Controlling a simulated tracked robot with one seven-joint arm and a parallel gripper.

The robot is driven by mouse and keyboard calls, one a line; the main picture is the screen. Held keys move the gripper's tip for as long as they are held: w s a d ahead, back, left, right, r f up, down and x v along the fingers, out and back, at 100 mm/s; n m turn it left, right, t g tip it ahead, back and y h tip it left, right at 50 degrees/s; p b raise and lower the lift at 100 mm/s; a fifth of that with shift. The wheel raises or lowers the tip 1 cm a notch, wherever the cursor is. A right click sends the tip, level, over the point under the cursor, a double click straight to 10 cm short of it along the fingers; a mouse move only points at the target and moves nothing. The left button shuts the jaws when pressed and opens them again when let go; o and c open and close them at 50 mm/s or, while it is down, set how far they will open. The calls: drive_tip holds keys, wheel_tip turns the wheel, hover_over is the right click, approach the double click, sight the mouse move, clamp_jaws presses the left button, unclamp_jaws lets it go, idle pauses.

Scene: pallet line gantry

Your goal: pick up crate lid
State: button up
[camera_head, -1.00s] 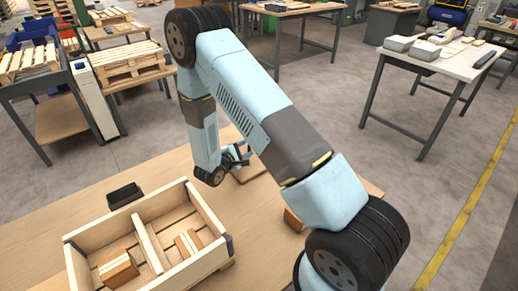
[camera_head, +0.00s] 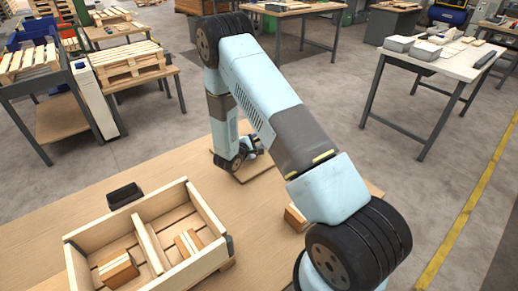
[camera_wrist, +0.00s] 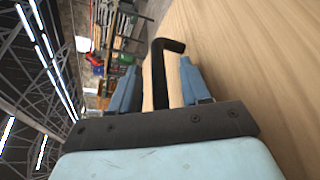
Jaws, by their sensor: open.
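The crate lid, a thin flat wooden board (camera_head: 258,167), lies on the wooden table behind and right of the crate. My arm and gripper hide part of it. A black bent handle (camera_wrist: 160,62) stands between my fingers in the wrist view, apparently the lid's. My gripper (camera_head: 250,145) is low over the lid, and it also shows in the wrist view (camera_wrist: 157,72). Its two blue fingers are apart, one on each side of the handle, with gaps visible. The open crate (camera_head: 212,212) stands at the table's front left, with a divider and wooden blocks inside.
A small black box (camera_head: 124,194) sits behind the crate. A wooden block (camera_head: 296,218) lies on the table beside my arm. The table top (camera_head: 60,212) is bare left of the crate. Other tables and pallets stand well away across the floor.

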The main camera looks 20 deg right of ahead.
clamp_jaws()
idle(0.3)
drive_tip(key=shift+s, duration=0.1)
idle(1.0)
